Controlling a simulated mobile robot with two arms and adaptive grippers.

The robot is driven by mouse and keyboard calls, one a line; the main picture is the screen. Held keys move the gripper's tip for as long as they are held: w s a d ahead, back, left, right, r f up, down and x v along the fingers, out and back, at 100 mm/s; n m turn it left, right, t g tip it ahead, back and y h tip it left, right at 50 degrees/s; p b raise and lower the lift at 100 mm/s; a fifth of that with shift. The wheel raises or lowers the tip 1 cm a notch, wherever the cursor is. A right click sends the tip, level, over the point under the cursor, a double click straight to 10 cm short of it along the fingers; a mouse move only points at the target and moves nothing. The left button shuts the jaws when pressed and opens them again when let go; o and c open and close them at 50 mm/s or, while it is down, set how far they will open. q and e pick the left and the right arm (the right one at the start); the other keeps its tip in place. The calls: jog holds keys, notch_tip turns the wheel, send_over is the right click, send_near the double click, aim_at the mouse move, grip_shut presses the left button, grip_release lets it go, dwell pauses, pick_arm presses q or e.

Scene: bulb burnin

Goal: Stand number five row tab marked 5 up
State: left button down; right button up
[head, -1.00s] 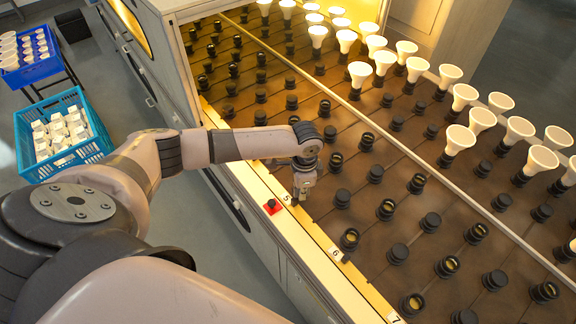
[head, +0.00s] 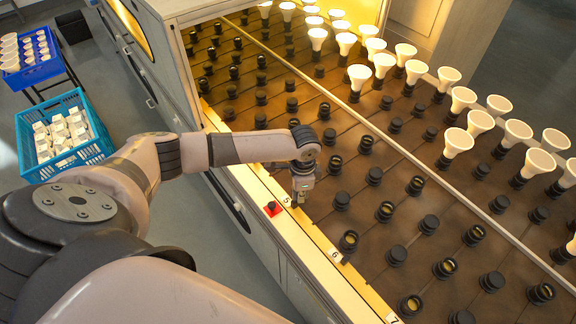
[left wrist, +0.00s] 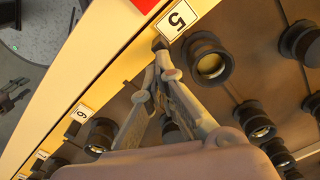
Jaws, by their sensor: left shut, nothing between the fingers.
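The row tab marked 5 (head: 286,199) is a small white card with a black digit on the cream front rail. It also shows in the left wrist view (left wrist: 178,19), its face turned to the camera; I cannot tell whether it lies flat or stands. My left gripper (head: 302,203) is shut and empty, pointing down just to the right of the tab, over the edge of the socket board. In the left wrist view its fingertips (left wrist: 160,52) meet just beside the tab's lower left corner, near a small dark piece. Contact is unclear. My right gripper is out of view.
Tabs 6 (head: 335,254) and 7 (head: 392,318) sit further along the rail. Black sockets (head: 342,200) stand close right of the gripper. White bulbs (head: 457,141) stand beyond the divider rail (head: 410,156).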

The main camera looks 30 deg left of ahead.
pick_arm(q)
jog(key=shift+s+a+r+p, duration=0.2)
jog(key=shift+s+p, duration=0.3)
jog(key=shift+p, duration=0.55)
jog(key=shift+s+a+r+p, duration=0.2)
jog(key=shift+s+p, duration=0.25)
jog(key=shift+p, duration=0.55)
dwell(2.1)
jog(key=shift+d+r, duration=0.1)
jog(key=shift+w+d+r+p, duration=0.2)
jog(key=shift+w+r+p, duration=0.4)
jog(key=shift+r+p, duration=0.25)
jog(key=shift+r, duration=0.1)
notch_tip(320, 180, up, 6)
jog(key=p, duration=0.6)
dwell(0.3)
